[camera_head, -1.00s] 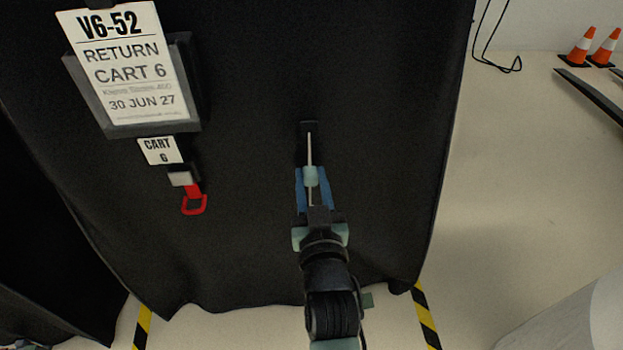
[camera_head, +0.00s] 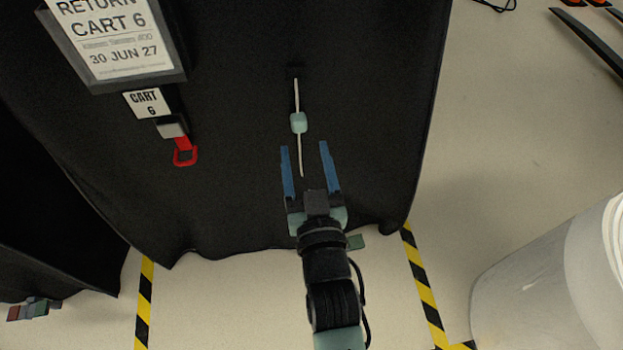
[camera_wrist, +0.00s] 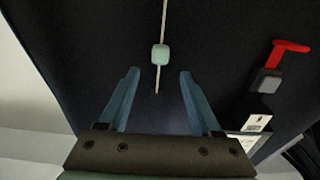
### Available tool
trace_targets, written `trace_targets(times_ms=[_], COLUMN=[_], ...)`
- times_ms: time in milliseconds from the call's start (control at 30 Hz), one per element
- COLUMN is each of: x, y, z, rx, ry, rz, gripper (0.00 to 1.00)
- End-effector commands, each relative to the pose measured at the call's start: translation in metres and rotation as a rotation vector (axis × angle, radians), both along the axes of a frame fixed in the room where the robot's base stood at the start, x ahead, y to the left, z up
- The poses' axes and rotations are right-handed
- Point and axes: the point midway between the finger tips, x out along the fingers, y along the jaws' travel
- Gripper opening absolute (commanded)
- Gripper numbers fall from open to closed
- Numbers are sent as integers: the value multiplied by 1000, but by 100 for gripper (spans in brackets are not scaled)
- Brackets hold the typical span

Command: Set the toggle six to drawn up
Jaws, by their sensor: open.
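The toggle (camera_head: 298,123) is a pale green bead on a light cord (camera_head: 297,95) that hangs against the black cover of cart 6 (camera_head: 230,190). The cord's tail hangs below the bead. My gripper (camera_head: 307,150) is open and empty, with its blue fingers below the bead and on either side of the cord's tail end. In the wrist view the toggle (camera_wrist: 160,54) sits beyond the fingertips, midway between them, with the cord running above it. The cord's top end is at a dark patch on the cover.
Striped floor tape (camera_head: 425,290) runs beside the cart. A white cylinder (camera_head: 560,270) stands at the lower right.

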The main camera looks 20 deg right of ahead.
Motion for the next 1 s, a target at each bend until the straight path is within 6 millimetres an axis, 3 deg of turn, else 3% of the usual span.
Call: trace_targets(times_ms=[200,400,1000], x=[-36,-55,-59], y=[10,16,17], z=[1,0,0], rx=[0,-1,0], ry=[3,1,-1], rz=[0,0,0], gripper=[65,65,65])
